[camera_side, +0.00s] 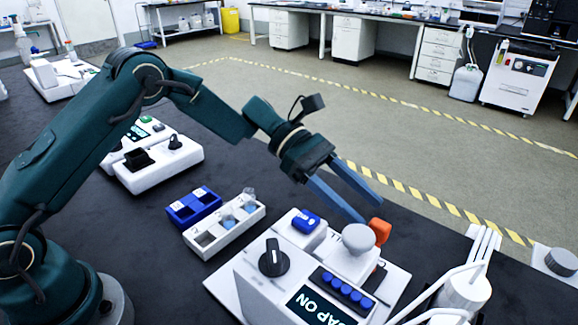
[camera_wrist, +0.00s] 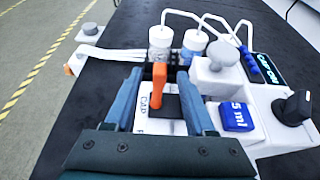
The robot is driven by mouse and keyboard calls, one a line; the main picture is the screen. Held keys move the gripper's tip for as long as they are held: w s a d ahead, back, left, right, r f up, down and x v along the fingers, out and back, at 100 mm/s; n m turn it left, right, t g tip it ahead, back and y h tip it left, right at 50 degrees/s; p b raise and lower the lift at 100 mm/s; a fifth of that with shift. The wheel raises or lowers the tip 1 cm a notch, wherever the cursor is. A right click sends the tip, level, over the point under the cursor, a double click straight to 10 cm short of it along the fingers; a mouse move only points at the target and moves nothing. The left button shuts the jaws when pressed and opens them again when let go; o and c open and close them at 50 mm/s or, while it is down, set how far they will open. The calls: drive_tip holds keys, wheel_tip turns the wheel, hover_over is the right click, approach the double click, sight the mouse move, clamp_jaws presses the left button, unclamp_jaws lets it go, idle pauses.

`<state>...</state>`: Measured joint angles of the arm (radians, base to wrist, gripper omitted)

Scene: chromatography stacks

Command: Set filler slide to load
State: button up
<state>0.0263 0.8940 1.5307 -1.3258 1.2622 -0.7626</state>
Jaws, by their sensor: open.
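An orange upright lever, apparently the filler slide's handle (camera_wrist: 158,88), stands from a dark slot in a white plate in the wrist view. It also shows in the side view (camera_side: 380,231) behind a grey round knob. Letters like "CAP" are on the plate left of the slot; other lettering is hidden. My gripper (camera_side: 373,213) is open, its blue fingers pointing down to the right toward the orange handle. In the wrist view the fingers of my gripper (camera_wrist: 157,78) stand left and right of the handle, with gaps on both sides. Contact is not visible.
The white station has a grey knob (camera_side: 358,238), a black dial (camera_side: 273,258), a blue block (camera_side: 305,222) and blue buttons (camera_side: 342,290). Two bottles (camera_wrist: 161,42) with white tubes stand behind the handle. A white tray (camera_side: 225,228) and blue rack (camera_side: 193,207) lie to the left.

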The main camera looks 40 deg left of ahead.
sight(380, 224)
drive_tip(key=shift+x, duration=2.35)
clamp_jaws()
drive_tip(key=shift+s, duration=0.1)
